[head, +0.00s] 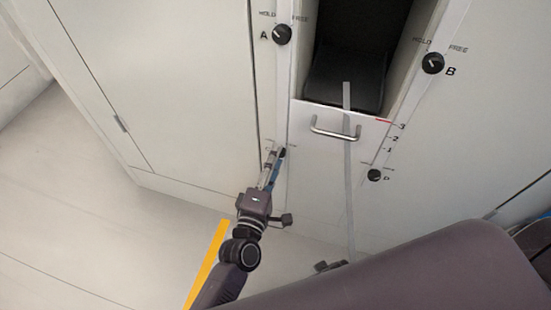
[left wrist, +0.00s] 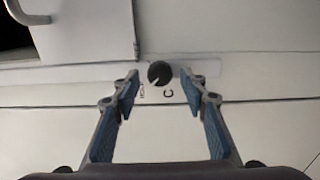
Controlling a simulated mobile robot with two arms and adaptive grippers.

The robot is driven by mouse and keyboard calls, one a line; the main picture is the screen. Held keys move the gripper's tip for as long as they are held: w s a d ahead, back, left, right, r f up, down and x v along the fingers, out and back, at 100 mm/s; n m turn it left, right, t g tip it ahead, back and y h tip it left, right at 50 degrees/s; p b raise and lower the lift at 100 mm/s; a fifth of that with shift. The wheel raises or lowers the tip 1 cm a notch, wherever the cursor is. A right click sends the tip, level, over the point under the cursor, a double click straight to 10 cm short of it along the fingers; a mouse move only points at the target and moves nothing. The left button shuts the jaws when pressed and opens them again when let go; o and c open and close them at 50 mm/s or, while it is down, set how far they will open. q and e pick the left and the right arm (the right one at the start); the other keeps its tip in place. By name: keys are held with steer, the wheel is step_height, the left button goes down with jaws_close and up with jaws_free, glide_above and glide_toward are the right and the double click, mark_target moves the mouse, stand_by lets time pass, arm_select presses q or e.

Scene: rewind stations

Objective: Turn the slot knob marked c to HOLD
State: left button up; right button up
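The black round knob C (left wrist: 160,73) sits on the pale panel, with the letter C and a small HOLD label below it in the left wrist view. A light pointer mark on it slants toward the lower left, on the HOLD label's side. In the head view, knob C (head: 281,153) is partly hidden by my left gripper (head: 274,164). My left gripper, also in the left wrist view (left wrist: 161,85), is open, its blue-padded fingers either side of the knob with gaps. I cannot tell whether the fingertips reach its depth. My right gripper's fingers do not show.
Knob A (head: 282,34), knob B (head: 433,63) and knob D (head: 375,175) are on the same front.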

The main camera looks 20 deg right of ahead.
arm_select(q)
steer(key=v, duration=1.1)
steer(key=shift+s+a, duration=0.2)
steer(key=shift+s, duration=0.1)
